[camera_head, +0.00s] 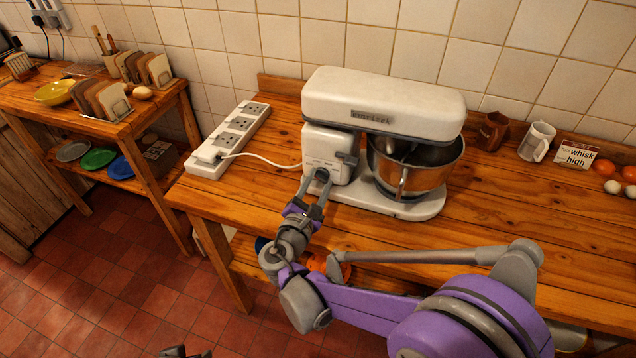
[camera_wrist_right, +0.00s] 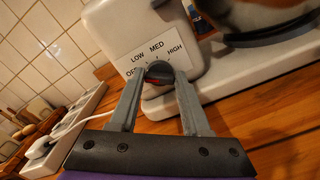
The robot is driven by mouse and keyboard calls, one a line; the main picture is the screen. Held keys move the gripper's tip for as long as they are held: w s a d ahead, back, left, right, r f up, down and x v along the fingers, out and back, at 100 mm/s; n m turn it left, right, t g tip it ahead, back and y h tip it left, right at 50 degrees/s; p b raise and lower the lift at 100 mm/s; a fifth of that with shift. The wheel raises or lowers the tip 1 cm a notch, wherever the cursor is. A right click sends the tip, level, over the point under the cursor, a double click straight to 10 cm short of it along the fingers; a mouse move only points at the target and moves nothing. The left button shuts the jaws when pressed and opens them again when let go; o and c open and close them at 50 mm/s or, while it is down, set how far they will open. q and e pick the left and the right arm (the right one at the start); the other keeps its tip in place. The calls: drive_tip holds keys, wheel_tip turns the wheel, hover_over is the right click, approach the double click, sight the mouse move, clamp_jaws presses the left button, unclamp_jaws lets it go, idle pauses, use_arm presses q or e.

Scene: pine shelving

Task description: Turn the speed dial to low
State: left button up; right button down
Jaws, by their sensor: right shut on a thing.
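The white stand mixer (camera_head: 385,105) stands on the wooden counter with a metal bowl (camera_head: 415,165) under its head. Its black speed dial (camera_wrist_right: 158,72) shows in the right wrist view, below a label (camera_wrist_right: 152,58) reading LOW, MED and HIGH, with a partly hidden OFF at left. A red mark shows on the dial's lower left, on the OFF side; its exact setting is hard to tell. My right gripper (camera_head: 320,178) is shut on the dial, one finger on each side. A dark part of mine at the bottom edge of the head view seems to be my left gripper (camera_head: 185,352), mostly cut off.
A white power strip (camera_head: 228,140) lies left of the mixer, with a white cord running towards it. A brown jug (camera_head: 493,131), white mug (camera_head: 537,142), sign (camera_head: 575,153) and eggs stand at right. The counter's front right is partly behind my right arm.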

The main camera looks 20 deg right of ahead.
drive_tip(key=m, duration=0.3)
drive_tip(key=shift+f+m, duration=0.1)
drive_tip(key=shift+m, duration=1.8)
drive_tip(key=shift+c, duration=1.8)
unclamp_jaws()
drive_tip(key=shift+s, duration=0.1)
